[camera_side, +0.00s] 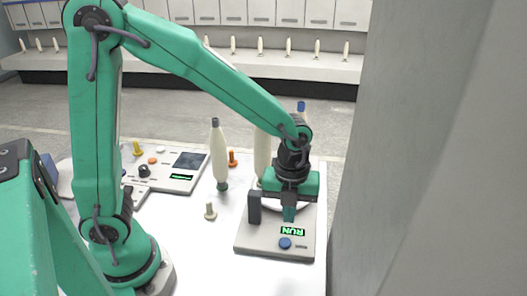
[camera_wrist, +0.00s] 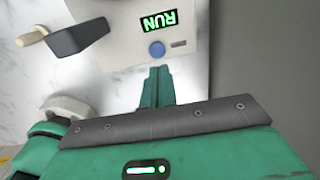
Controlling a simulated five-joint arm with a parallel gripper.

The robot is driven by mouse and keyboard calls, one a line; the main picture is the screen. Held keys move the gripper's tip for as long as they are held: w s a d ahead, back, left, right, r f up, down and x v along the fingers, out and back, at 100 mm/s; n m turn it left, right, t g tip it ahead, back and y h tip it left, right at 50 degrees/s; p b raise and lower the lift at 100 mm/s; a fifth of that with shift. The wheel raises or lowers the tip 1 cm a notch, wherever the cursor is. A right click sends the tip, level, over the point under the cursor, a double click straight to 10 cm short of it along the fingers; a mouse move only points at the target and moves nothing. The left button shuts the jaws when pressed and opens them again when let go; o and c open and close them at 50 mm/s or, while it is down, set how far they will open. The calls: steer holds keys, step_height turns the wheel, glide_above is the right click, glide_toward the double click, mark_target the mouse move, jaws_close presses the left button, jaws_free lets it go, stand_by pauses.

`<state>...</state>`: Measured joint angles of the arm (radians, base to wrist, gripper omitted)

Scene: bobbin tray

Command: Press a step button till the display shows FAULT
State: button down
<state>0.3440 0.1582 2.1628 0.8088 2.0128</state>
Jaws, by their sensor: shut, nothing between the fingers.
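The step button is a round blue button (camera_side: 285,243) on the front of a light grey unit (camera_side: 252,243) at the right of the table. The display (camera_side: 292,231) just behind it reads RUN in green; its letters are upside down in both views. In the wrist view the blue button (camera_wrist: 157,49) lies just beyond the fingertips, with the display (camera_wrist: 159,21) past it. My gripper (camera_side: 289,214) is shut and empty, pointing down above the unit. It also shows in the wrist view (camera_wrist: 159,70). I cannot tell its exact height over the unit.
A dark upright post (camera_side: 254,207) stands on the unit left of my gripper. A cream bobbin (camera_side: 219,155) stands behind to the left. A control panel (camera_side: 180,188) with a screen and knobs is further left. A grey wall (camera_side: 400,150) bounds the right side.

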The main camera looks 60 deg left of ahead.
steer(key=shift+r, duration=2.65)
steer(key=s+a+r+n+t, duration=0.2)
steer(key=s+a+r+n, duration=0.2)
steer(key=n, duration=0.9)
steer(key=s+a+r+n+t, duration=0.3)
steer(key=s+a+n, duration=0.4)
steer(key=n, duration=0.7)
steer(key=shift+a+r, duration=0.45)
steer(key=shift+r, duration=0.35)
steer(key=shift+w, duration=0.1)
